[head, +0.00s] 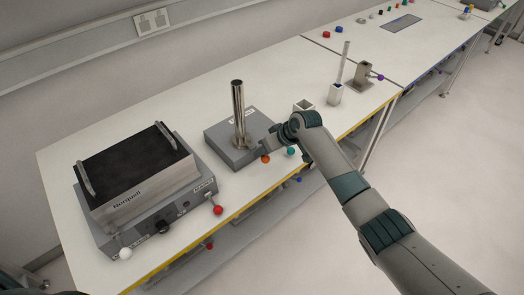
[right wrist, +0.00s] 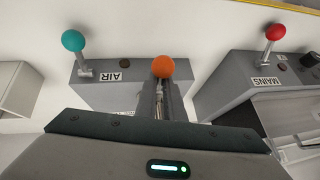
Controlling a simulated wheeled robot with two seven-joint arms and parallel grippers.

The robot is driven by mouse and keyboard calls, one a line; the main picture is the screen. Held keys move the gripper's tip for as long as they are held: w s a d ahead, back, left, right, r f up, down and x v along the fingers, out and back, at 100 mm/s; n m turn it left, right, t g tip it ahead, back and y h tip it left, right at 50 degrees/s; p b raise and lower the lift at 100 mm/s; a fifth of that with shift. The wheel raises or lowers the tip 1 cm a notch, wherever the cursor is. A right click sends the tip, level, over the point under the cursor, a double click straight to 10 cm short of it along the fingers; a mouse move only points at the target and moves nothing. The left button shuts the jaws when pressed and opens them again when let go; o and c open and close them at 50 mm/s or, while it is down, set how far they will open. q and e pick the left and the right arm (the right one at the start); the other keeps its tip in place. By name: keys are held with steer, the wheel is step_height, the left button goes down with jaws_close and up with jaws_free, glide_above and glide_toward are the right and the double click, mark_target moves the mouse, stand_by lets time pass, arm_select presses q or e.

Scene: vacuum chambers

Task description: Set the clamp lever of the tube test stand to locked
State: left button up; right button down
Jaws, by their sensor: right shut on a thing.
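The tube test stand is a grey box (head: 222,144) with a tall shiny metal tube (head: 238,105) standing upright on it. Its orange-knobbed lever (head: 265,159) is at the front edge and also shows in the right wrist view (right wrist: 163,67). A teal-knobbed lever (head: 291,151) by an upside-down AIR label (right wrist: 111,77) is on the same box. My right gripper (head: 268,146) is at the orange lever and shut on it, below the knob. The fingertips are largely hidden, and I cannot read a label for the orange lever. My left gripper is not in view.
A grey Norquell unit (head: 140,205) with a black top stands left of the stand, its red MAINS lever (head: 217,210) near the table edge.

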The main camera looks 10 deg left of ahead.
steer(key=c, duration=1.9)
jaws_free()
steer(key=shift+o, duration=0.2)
steer(key=shift+r, duration=0.1)
steer(key=b+v, duration=0.4)
steer(key=v, duration=1.3)
steer(key=shift+d, duration=0.2)
